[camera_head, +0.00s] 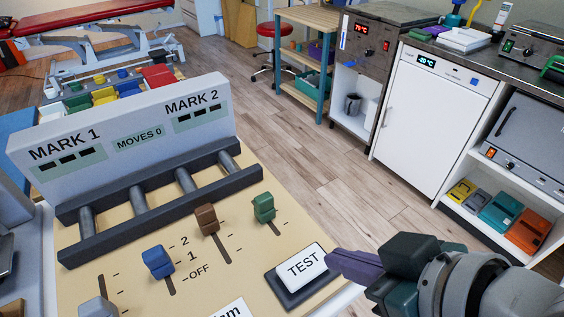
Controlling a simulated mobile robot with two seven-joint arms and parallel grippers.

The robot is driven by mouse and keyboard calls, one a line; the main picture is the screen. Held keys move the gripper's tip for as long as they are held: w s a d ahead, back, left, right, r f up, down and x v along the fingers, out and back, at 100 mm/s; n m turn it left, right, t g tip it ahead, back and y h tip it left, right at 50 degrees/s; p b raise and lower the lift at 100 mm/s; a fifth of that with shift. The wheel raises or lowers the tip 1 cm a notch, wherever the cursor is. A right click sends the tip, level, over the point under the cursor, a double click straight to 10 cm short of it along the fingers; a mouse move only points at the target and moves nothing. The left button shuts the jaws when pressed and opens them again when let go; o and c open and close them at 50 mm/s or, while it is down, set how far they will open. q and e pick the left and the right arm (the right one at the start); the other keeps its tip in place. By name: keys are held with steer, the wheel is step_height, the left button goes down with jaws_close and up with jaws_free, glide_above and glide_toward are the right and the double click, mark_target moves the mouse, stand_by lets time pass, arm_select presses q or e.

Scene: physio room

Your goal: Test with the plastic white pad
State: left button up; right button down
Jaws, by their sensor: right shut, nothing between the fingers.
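The plastic white pad (302,264) is marked TEST and sits in a dark frame (288,295) on the front right part of a tan panel (135,272). My right gripper (338,264) comes in from the lower right. Its purple fingers are shut and empty, with their tips at the right edge of the pad. I cannot tell whether they touch it or hover above it. My left gripper is not in view.
Blue (158,261), brown (207,219) and green (264,208) slider knobs stand on the panel. Behind them are a dark rail rack (160,184) and an upright board (130,138) reading MARK 1, MARK 2 and MOVES 0. Wooden floor lies open beyond, before white cabinets (430,115).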

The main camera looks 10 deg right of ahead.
steer(key=b, duration=0.2)
glide_above(302, 261)
steer(key=s+d, duration=0.1)
steer(key=s, duration=0.2)
steer(key=f, duration=0.4)
steer(key=shift+w+f, duration=0.2)
step_height(302, 261, down, 3)
steer(key=shift+f, duration=0.45)
steer(key=shift+f+b, duration=0.1)
steer(key=shift+b, duration=0.2)
